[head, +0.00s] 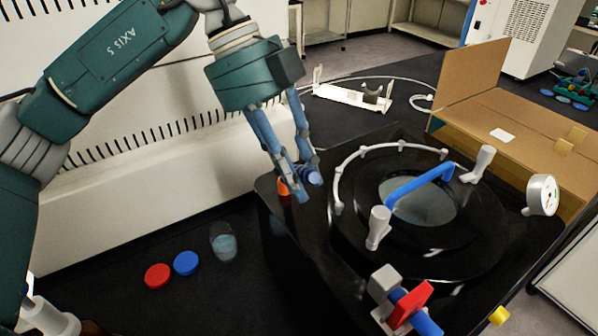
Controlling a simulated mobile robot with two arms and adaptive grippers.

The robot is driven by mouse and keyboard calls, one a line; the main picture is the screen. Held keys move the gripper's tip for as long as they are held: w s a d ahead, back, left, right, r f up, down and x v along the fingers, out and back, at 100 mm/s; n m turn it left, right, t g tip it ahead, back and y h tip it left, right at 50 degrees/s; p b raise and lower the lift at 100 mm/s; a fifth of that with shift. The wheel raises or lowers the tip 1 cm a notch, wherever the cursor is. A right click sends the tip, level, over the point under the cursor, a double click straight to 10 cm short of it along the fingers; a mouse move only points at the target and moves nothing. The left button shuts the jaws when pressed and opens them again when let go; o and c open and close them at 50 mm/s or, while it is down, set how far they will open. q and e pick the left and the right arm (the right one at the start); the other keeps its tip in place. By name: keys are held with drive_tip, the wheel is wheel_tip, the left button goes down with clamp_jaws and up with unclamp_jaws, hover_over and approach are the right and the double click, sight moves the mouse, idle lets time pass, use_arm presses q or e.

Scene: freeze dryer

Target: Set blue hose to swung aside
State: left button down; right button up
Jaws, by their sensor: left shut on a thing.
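My left gripper (302,180) points down at the left edge of the black chamber top. It is shut on a small blue part (314,177), mostly hidden by the fingers; I cannot tell whether this is an end of the blue hose. An arched blue bar (420,184) crosses the round glass lid (425,208). A short blue pipe piece (426,322) with a red lever (409,304) sits at the front edge. My right gripper is not in view.
An orange piece (283,187) is close behind the fingers. Two grey-white posts (378,228) and a round gauge (542,195) stand up around the lid. A red cap (157,276), a blue cap (186,263) and a clear cup (223,243) lie at left. An open cardboard box (470,85) stands behind.

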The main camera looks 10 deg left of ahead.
use_arm(q)
drive_tip(key=c, duration=1.5)
unclamp_jaws()
drive_tip(key=shift+a, duration=0.1)
drive_tip(key=v, duration=1.2)
drive_tip(key=shift+r, duration=0.1)
